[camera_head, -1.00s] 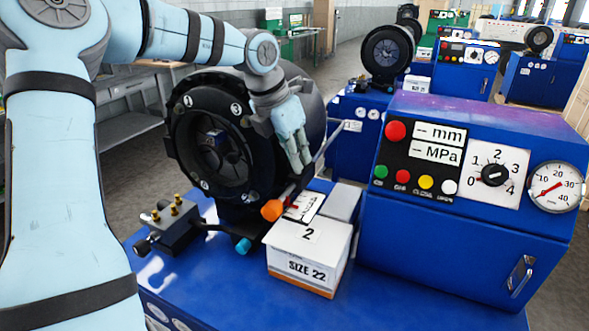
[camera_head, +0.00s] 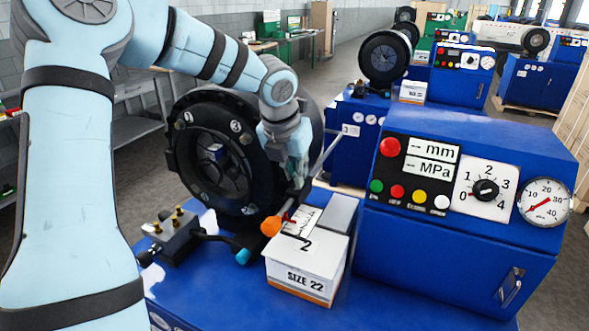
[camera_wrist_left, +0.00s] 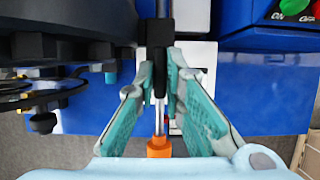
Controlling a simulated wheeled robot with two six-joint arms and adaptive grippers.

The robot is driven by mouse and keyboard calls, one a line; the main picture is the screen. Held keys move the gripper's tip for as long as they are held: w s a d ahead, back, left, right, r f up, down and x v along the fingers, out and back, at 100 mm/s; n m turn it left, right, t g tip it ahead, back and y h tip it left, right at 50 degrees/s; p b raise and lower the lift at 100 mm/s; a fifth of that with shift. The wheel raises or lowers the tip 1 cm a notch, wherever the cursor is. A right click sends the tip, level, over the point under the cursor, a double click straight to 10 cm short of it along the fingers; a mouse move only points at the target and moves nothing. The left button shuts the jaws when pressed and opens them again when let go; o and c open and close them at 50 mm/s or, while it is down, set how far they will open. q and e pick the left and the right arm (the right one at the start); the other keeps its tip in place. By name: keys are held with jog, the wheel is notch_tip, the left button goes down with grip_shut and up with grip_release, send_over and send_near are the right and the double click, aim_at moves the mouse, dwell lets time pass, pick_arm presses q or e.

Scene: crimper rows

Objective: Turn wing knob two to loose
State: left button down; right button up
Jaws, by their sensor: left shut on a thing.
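The black round crimper head (camera_head: 188,172) stands at the left of the blue bench, with number marks on its ring. A small block (camera_head: 180,238) with brass knobs (camera_head: 178,221) sits in front of it; no knob shows a readable number two. My left gripper (camera_head: 299,176) is beside the crimper head's right side, away from the brass knobs. In the left wrist view the gripper (camera_wrist_left: 163,78) is shut on a black sleeve (camera_wrist_left: 160,40) on a metal rod (camera_wrist_left: 160,120). The rod ends in an orange tip (camera_head: 271,226). My right gripper is out of view.
A white SIZE 22 box (camera_head: 306,268) stands close below the gripper. The blue control cabinet (camera_head: 450,245) with buttons, a dial (camera_head: 485,190) and a gauge (camera_head: 544,202) is to the right. A teal-ended part (camera_head: 243,256) lies near the box. Bare blue bench shows in front.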

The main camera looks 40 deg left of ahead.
pick_arm(q)
jog(key=shift+w+r, duration=0.1)
jog(key=c, duration=1.7)
grip_release()
